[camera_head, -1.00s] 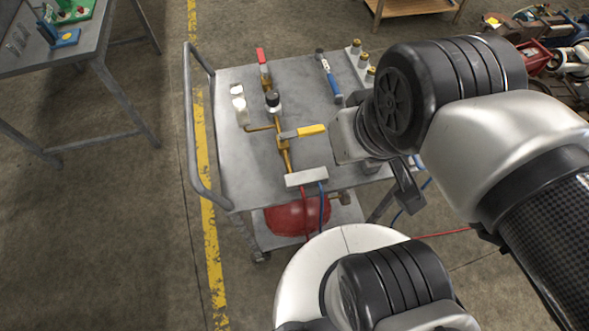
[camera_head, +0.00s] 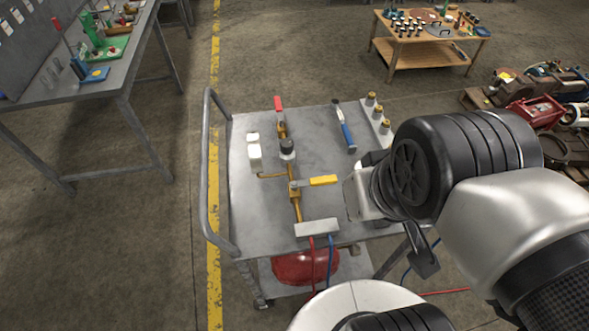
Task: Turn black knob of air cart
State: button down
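The air cart (camera_head: 240,205) is a grey metal cart with a flat top and a bent tube handle at its left. The black knob (camera_head: 287,146) stands upright on the brass pipework near the middle of the cart top, beside a white-and-silver fitting (camera_head: 254,152). Just behind it is a red-handled valve (camera_head: 279,109), and nearer is a yellow-handled lever valve (camera_head: 322,180). My arm's wrist is over the right side of the cart, right of the knob and apart from it. A dark part of my gripper (camera_head: 424,258) seems to show below the wrist; its fingers are mostly hidden.
A blue-handled tool (camera_head: 346,130) and several brass fittings (camera_head: 377,112) are at the cart's back right. A red tank (camera_head: 305,267) sits on the lower shelf. A grey workbench (camera_head: 125,85) stands left, a wooden table (camera_head: 420,50) behind, machine parts (camera_head: 540,112) right. Floor left of the cart is clear.

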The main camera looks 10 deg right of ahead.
aim_at(286, 145)
jog(key=k, duration=0.4)
jog(key=k+u, duration=0.1)
jog(key=u, duration=0.85)
jog(key=k+j+u, duration=0.1)
jog(key=u, duration=0.4)
jog(key=k+l+u, duration=0.1)
jog(key=l, duration=0.3)
jog(key=l+u, duration=0.1)
jog(key=l, duration=0.35)
jog(key=k+l, duration=0.15)
jog(key=l, duration=0.2)
jog(key=k+l+u, duration=0.15)
jog(key=l, duration=0.25)
jog(key=k+l+u, duration=0.1)
jog(key=l, duration=0.3)
jog(key=k+l+u, duration=0.1)
jog(key=l, duration=0.3)
jog(key=k+l, duration=0.15)
jog(key=l, duration=0.15)
jog(key=k+l, duration=0.1)
jog(key=l, duration=0.2)
jog(key=i+l, duration=0.1)
jog(key=l, duration=0.3)
jog(key=i+l+u, duration=0.1)
jog(key=l, duration=0.7)
jog(key=i+l+u, duration=0.15)
jog(key=i+l, duration=0.15)
